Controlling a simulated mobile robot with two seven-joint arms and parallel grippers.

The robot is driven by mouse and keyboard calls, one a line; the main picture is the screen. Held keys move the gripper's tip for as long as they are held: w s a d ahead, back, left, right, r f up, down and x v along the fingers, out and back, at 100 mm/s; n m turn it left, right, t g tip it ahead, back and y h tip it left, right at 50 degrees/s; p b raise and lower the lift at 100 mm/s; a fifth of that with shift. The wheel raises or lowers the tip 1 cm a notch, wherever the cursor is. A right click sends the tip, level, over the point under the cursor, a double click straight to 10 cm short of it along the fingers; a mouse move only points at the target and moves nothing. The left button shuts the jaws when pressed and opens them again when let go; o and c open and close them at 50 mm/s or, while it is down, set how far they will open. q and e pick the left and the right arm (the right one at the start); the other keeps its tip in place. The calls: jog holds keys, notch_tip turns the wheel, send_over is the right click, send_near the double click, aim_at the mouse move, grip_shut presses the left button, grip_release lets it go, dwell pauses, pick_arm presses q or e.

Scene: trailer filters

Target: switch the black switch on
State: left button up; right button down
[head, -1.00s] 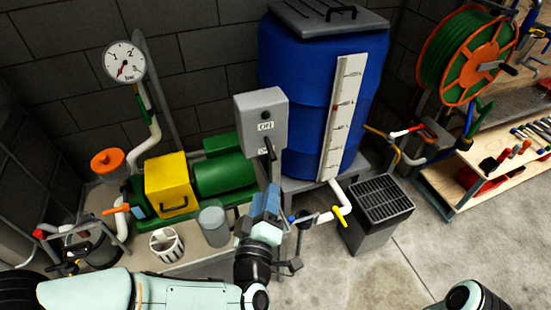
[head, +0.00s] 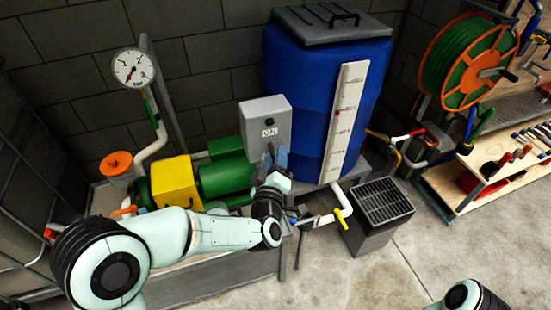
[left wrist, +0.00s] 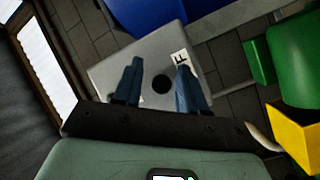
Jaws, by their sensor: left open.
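The grey switch box (head: 265,118) stands on a post in front of the blue barrel. A white label (head: 269,132) shows on its face. My left gripper (head: 273,158) is at the lower part of the box face and covers it, so the switch's position cannot be told in the head view. In the left wrist view, the gripper (left wrist: 158,82) is open, its two blue fingers apart in front of the box face (left wrist: 115,75). A round black part (left wrist: 161,84) shows between the fingers, and a partly covered label (left wrist: 180,58) lies by one finger. No grip on anything shows.
The blue barrel (head: 300,90) stands close behind the box. A green pump (head: 225,176) and yellow box (head: 175,183) are at its left. A pipe with a yellow valve handle (head: 341,219) and a black grated bin (head: 385,205) are at the right. Floor in front is clear.

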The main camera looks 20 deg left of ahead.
pick_arm(q)
grip_shut()
